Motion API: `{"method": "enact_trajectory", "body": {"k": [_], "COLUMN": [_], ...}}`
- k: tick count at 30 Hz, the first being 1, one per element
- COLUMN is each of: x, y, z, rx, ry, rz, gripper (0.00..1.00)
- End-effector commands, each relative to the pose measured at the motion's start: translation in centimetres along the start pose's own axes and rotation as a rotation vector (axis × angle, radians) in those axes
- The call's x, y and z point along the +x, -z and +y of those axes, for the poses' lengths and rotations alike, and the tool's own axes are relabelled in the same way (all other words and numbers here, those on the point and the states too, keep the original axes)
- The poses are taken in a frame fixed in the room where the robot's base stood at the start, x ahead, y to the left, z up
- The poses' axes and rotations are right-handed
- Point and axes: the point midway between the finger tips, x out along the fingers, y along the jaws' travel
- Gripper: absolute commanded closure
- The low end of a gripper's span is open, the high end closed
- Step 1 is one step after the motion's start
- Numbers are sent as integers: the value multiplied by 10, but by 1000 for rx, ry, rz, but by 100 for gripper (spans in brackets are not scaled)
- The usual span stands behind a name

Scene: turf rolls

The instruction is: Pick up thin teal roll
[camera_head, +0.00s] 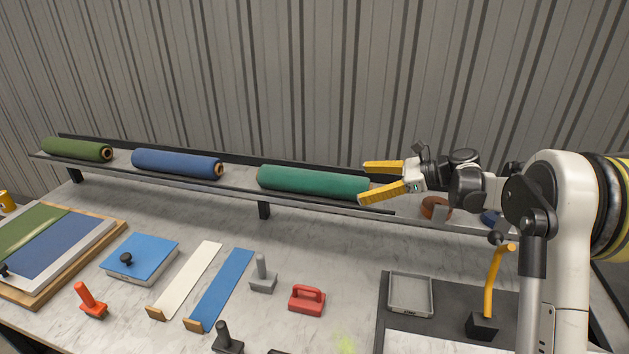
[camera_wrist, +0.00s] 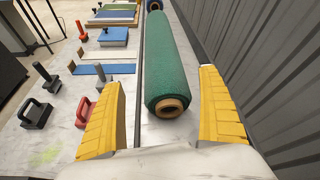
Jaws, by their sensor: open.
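The teal roll (camera_head: 314,182) lies on a raised shelf along the back of the table, to the right of a blue roll. It also shows in the wrist view (camera_wrist: 169,62), with its brown cardboard core end facing me. My gripper (camera_head: 380,180) is at the roll's right end, its yellow fingers spread. In the wrist view my gripper (camera_wrist: 160,110) is open, with one finger on each side of the near end of the roll. I cannot tell whether either finger touches it.
The blue roll (camera_head: 178,163) and a green roll (camera_head: 78,149) lie further left on the shelf (camera_head: 238,189). A red-handled block (camera_head: 307,298), a grey tray (camera_head: 410,294) and other tools stand on the table below. A ribbed wall (camera_head: 320,70) rises close behind the shelf.

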Motion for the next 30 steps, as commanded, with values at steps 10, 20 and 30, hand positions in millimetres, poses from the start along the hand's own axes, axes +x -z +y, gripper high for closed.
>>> {"method": "enact_trajectory", "body": {"k": [10, 20, 30], "x": [42, 82, 81], "y": [0, -2, -3], "z": [-2, -5, -5], "rx": [-2, -2, -2], "ry": [0, 1, 1], "rz": [1, 2, 2], "gripper": [12, 12, 66]}}
